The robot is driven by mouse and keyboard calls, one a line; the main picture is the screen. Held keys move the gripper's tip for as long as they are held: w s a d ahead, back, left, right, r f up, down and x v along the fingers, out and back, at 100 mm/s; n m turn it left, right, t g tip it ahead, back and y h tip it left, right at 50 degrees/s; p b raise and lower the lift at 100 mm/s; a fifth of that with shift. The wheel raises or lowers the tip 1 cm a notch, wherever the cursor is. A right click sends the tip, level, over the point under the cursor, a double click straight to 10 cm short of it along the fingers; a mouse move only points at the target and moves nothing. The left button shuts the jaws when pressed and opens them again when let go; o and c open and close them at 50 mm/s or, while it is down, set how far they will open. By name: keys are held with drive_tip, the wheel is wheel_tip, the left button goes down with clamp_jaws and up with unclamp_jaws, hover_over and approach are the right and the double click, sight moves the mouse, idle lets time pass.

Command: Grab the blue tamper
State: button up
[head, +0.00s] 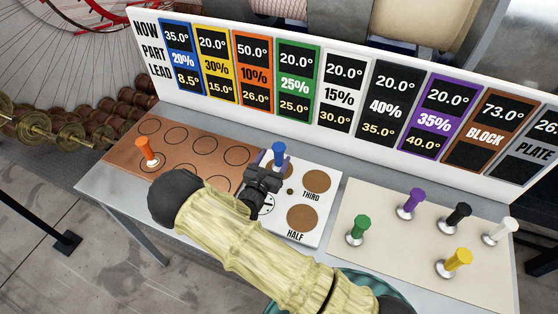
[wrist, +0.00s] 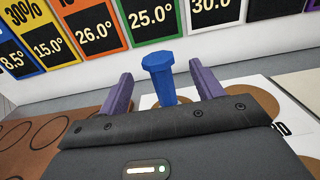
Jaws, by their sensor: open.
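The blue tamper (head: 279,150) stands upright on the white board (head: 325,213), near its back left part. In the wrist view the blue tamper (wrist: 160,76) shows its hexagonal top and shaft between my two purple fingers. My gripper (head: 267,160) is open, with one finger on each side of the tamper and a visible gap on both sides. It also shows in the wrist view (wrist: 163,82). The tamper's base is hidden behind my gripper.
An orange tamper (head: 148,152) stands on the brown mat (head: 185,150) with printed circles. Green (head: 360,229), purple (head: 411,203), black (head: 456,216), white (head: 499,231) and yellow (head: 456,262) tampers stand on the cream mat (head: 385,254). A sign panel (head: 338,130) runs along the table's back.

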sight(276, 151)
drive_tip(key=p+x, duration=0.1)
drive_tip(key=x, duration=0.1)
drive_tip(key=r+p+x, duration=0.1)
drive_tip(key=p+x, duration=0.1)
drive_tip(key=x, duration=0.1)
drive_tip(key=shift+d, duration=0.1)
drive_tip(key=shift+w+f, duration=0.1)
drive_tip(key=shift+w, duration=0.05)
drive_tip(key=shift+a, duration=0.25)
drive_tip(key=shift+d, duration=0.1)
clamp_jaws()
wheel_tip(276, 151, up, 10)
drive_tip(key=b, duration=0.3)
idle(0.4)
idle(0.4)
